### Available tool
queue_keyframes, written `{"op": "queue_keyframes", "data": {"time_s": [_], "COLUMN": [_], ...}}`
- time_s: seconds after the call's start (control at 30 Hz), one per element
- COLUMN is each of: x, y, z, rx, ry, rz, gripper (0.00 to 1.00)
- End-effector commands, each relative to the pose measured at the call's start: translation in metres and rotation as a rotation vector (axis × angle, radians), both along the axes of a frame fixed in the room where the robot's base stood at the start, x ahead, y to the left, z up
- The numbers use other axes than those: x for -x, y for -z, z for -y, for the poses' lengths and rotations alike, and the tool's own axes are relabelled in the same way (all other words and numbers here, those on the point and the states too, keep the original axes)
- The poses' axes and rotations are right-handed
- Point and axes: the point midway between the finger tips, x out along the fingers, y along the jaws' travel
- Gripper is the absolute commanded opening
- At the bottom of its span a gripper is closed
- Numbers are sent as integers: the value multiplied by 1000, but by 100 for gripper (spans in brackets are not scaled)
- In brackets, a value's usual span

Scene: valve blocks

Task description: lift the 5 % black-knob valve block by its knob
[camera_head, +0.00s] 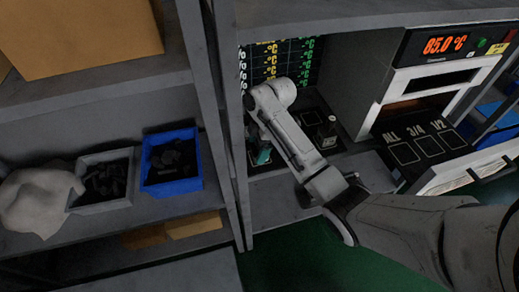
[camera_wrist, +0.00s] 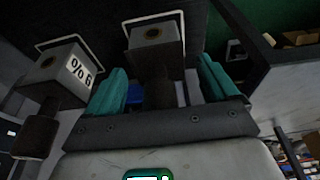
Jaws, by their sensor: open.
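My gripper (camera_wrist: 161,75) is open, with one teal finger on each side of a valve block's dark knob (camera_wrist: 158,94). Gaps show between the knob and both fingers, so it is not held. The grey block (camera_wrist: 157,58) carrying this knob has a round dark hole and a wire handle; I see no readable percentage on it. In the head view, my teal gripper (camera_head: 262,155) is low in the shelf bay, partly behind my arm, and the block there is hidden.
A neighbouring block (camera_wrist: 62,68) with an upside-down label, apparently 9 %, and a dark knob stands left in the wrist view. Another knobbed block (camera_head: 328,138) stands right of my arm in the head view. A shelf upright (camera_head: 215,110), blue bin (camera_head: 172,180) and 85.0 °C oven (camera_head: 430,85) flank the bay.

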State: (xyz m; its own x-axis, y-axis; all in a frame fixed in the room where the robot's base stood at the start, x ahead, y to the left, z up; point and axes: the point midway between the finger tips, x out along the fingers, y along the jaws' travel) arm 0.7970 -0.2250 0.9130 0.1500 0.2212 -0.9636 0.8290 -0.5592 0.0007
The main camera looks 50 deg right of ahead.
Motion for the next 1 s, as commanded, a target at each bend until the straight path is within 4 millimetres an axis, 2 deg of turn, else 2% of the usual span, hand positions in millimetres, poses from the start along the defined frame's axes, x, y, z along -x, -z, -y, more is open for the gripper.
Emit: {"op": "queue_keyframes", "data": {"time_s": [0.07, 0.8, 1.0], "x": [0, 0, 0], "y": [0, 0, -1], "z": [0, 0, 0], "rx": [0, -1, 1], "ry": [0, 1, 0], "rz": [0, -1, 1], "gripper": [87, 16, 16]}}
